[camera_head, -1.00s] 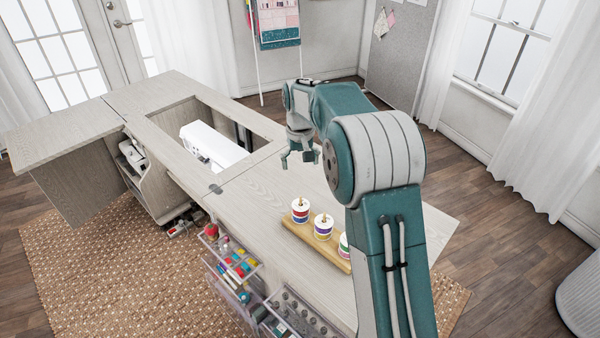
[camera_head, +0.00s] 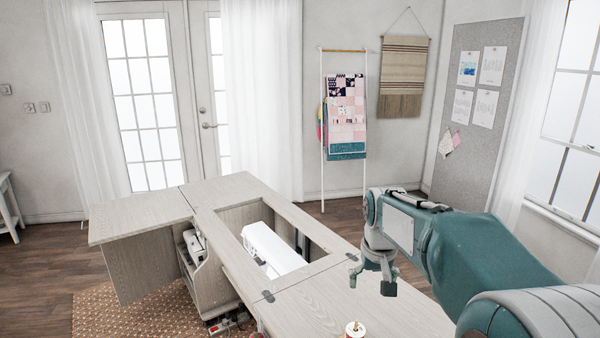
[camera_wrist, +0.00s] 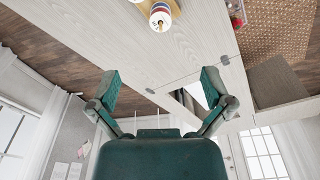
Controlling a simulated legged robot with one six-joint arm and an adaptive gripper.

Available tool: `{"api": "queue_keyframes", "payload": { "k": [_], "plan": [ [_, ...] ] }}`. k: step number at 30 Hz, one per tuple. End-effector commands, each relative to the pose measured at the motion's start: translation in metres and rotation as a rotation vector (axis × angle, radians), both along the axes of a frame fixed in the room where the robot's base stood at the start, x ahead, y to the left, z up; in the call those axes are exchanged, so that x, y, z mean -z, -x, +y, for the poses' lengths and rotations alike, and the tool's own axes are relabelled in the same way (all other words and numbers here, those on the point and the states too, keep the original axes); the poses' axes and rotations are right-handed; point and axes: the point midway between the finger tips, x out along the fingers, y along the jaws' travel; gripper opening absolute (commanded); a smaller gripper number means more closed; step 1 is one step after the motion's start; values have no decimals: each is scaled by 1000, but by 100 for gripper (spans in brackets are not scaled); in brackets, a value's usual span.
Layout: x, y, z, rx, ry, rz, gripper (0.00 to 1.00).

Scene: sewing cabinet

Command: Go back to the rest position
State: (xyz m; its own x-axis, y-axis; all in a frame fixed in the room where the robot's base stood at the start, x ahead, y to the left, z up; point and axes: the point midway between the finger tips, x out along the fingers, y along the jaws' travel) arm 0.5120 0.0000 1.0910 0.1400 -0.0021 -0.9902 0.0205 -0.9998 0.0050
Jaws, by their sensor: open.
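My gripper (camera_head: 371,279) is open and empty above the right part of the wooden sewing cabinet (camera_head: 345,298) in the head view. In the wrist view my gripper (camera_wrist: 160,88) shows two teal fingers spread wide with nothing between them. The cabinet top (camera_wrist: 200,35) lies beyond the fingers there. A thread spool (camera_head: 354,330) shows at the bottom edge of the head view. It also shows near the top of the wrist view as a striped spool (camera_wrist: 160,17), apart from the fingers.
A white sewing machine (camera_head: 268,246) sits in the cabinet's opening. A side leaf (camera_head: 140,216) sticks out at the left. A ladder rack with quilts (camera_head: 345,110) and a pinboard (camera_head: 475,110) stand behind. Wooden floor (camera_head: 40,262) is clear at the left.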

Motion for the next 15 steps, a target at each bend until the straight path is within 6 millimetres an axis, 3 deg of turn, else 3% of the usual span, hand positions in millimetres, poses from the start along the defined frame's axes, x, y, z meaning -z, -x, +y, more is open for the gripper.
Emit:
{"api": "queue_keyframes", "payload": {
  "k": [6,15],
  "plan": [
    [-31,61,0,5,-1,-81,100],
    [-46,144,0,10,-3,-187,100]
  ]
}}
